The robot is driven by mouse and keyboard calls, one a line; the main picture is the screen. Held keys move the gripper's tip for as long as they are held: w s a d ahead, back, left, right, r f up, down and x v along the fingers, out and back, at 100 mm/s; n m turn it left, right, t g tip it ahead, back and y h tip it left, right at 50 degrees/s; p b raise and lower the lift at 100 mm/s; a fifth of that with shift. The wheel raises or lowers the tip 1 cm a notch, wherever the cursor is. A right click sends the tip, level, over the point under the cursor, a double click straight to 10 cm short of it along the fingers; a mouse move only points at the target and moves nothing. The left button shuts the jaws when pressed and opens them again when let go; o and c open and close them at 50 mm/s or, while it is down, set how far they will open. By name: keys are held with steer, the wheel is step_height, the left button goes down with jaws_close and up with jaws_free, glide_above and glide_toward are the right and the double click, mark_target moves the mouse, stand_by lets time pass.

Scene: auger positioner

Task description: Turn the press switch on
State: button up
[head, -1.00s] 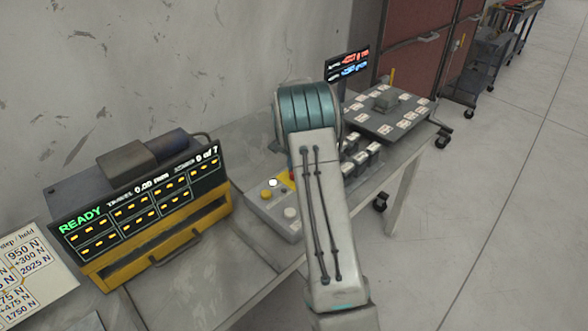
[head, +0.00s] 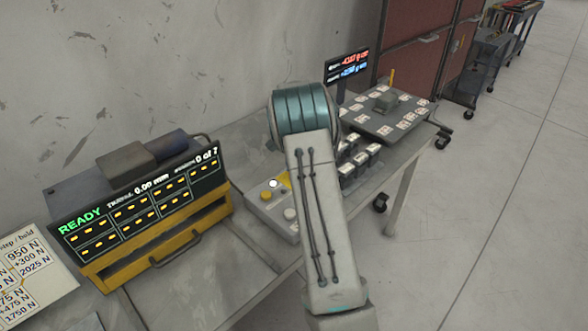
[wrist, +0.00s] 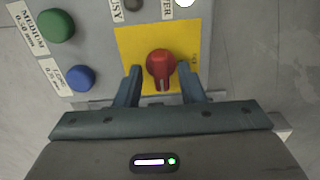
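The press switch is a red rotary knob (wrist: 161,66) on a yellow plate (wrist: 128,45) in the wrist view. Its pale pointer mark faces the bottom of the picture, toward my gripper. My gripper (wrist: 160,72) is open, with one finger on the left and one on the right of the knob. Gaps show between fingers and knob; I cannot tell the height difference. In the head view the control box (head: 285,228) shows beside my arm, which hides the red knob and my gripper.
Green (wrist: 56,25) and blue (wrist: 81,78) buttons sit left of the plate. A display unit (head: 140,205) reading READY, 0.00 mm and 0 of 7 stands left on the table. Blocks (head: 360,160) and a labelled plate (head: 385,125) lie beyond my arm.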

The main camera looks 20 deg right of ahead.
step_height(320, 180, up, 14)
steer(key=shift+b, duration=0.3)
stand_by(0.4)
steer(key=shift+f, duration=0.1)
